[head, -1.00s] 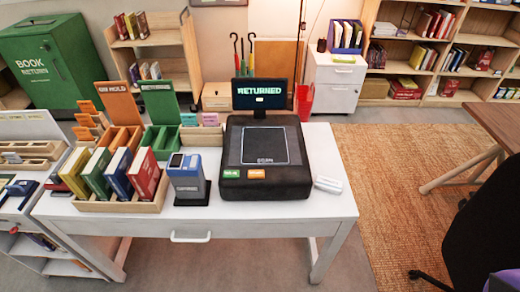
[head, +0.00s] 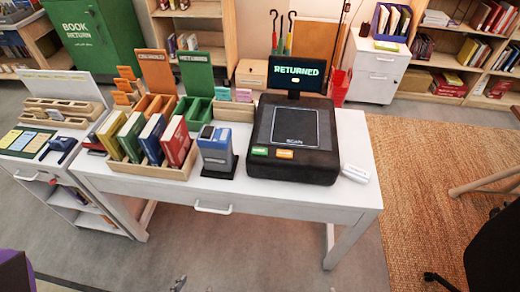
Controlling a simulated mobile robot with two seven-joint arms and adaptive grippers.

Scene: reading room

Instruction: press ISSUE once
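The black scanner (head: 293,142) stands on the white desk, with a flat pad marked SCAN on top. On its front edge are a green button (head: 260,151) and an orange button (head: 284,154). Their labels are too small to read, so I cannot tell which is ISSUE. The screen (head: 296,74) behind the scanner reads RETURNED. Nothing touches the buttons. Neither of my grippers can be made out in the head view.
A blue-grey stamp-like device (head: 216,150) stands left of the scanner, beside a wooden rack (head: 150,176) of upright books. A small white object (head: 355,174) lies right of the scanner. The white desk (head: 290,200) has clear front space. A side table (head: 62,150) adjoins left.

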